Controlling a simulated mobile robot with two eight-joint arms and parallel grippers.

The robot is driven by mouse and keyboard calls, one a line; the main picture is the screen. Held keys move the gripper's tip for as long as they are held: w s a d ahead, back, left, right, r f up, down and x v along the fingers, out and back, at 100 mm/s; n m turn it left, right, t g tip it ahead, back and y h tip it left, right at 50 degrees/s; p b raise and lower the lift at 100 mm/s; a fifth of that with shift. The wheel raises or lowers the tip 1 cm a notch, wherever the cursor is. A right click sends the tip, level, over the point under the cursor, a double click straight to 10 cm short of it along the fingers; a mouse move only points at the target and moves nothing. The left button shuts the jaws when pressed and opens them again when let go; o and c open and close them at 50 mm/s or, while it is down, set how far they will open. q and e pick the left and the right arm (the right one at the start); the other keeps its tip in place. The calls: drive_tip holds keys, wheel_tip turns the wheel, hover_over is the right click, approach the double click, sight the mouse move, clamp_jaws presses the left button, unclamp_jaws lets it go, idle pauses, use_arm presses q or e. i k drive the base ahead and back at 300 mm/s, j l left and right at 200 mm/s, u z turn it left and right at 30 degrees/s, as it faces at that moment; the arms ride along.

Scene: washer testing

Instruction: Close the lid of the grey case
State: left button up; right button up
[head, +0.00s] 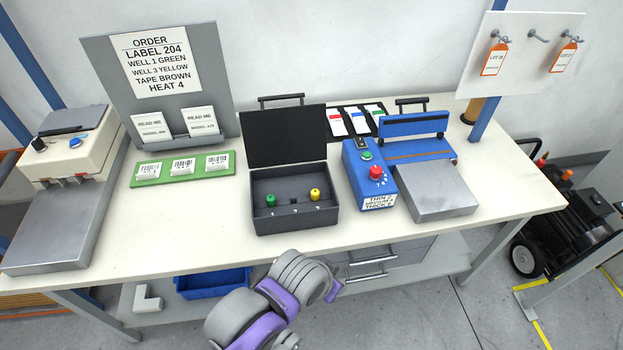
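The grey case (295,219) sits near the front middle of the table, with its dark lid (284,136) standing open and upright at the back. Inside are a green knobbed piece (271,200) at the well marked 1 and a yellow one (315,194) at the well marked 3. The middle well shows no coloured piece. Grey and purple links of one of my arms are in front of the table's edge, below the case and apart from it. I make out no gripper fingers of either arm, and nothing touches the lid.
A blue control box (355,165) and a sealer with a metal plate (441,193) stand close right of the case. Left are a green label tray (148,181), an order board (207,75) and a scale-like machine (60,232). Bare tabletop (190,225) lies left of the case.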

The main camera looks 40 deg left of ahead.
sight(297, 134)
drive_tip(key=u, duration=1.6)
